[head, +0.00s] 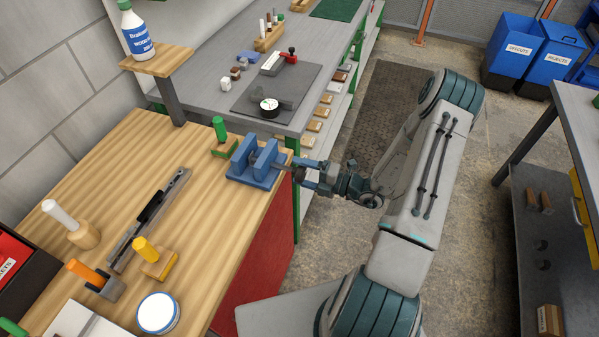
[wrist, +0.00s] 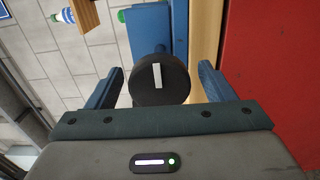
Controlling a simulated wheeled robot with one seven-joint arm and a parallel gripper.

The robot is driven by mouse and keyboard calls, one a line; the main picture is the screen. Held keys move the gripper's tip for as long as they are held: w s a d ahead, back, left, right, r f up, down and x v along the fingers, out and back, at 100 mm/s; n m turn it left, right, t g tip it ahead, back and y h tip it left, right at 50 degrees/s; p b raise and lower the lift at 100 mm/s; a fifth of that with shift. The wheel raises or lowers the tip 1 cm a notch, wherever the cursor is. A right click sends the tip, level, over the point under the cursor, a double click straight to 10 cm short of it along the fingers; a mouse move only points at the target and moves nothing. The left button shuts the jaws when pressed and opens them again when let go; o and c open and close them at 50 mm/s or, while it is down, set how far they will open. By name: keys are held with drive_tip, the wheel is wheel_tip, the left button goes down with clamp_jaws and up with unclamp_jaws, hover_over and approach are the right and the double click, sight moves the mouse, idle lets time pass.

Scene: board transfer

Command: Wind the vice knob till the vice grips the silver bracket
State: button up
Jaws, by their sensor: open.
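The blue vice (head: 262,176) sits at the right edge of the wooden bench, its two upright jaws apart in the head view. Part of it also shows in the wrist view (wrist: 151,30). The black round vice knob (wrist: 160,82) with a white bar mark faces the wrist camera. My gripper (head: 296,170) is at the right side of the vice. In the wrist view its two blue fingers (wrist: 160,84) stand open on either side of the knob, with gaps visible. I cannot make out the silver bracket clearly in either view.
A green-handled tool (head: 219,130) stands just behind the vice. A long grey rail with a black part (head: 150,219) lies on the wooden bench (head: 205,215). Nearer are a yellow-handled tool (head: 150,255) and a round white tin (head: 158,313). A red panel (head: 262,265) is below the bench edge.

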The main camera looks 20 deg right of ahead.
drive_tip(key=shift+d, duration=0.1)
drive_tip(key=b+v, duration=0.3)
drive_tip(key=v, duration=1)
drive_tip(key=shift+s+d+b, duration=0.25)
drive_tip(key=shift+d+b, duration=0.1)
drive_tip(key=shift+b, duration=0.05)
drive_tip(key=shift+a+r, duration=0.1)
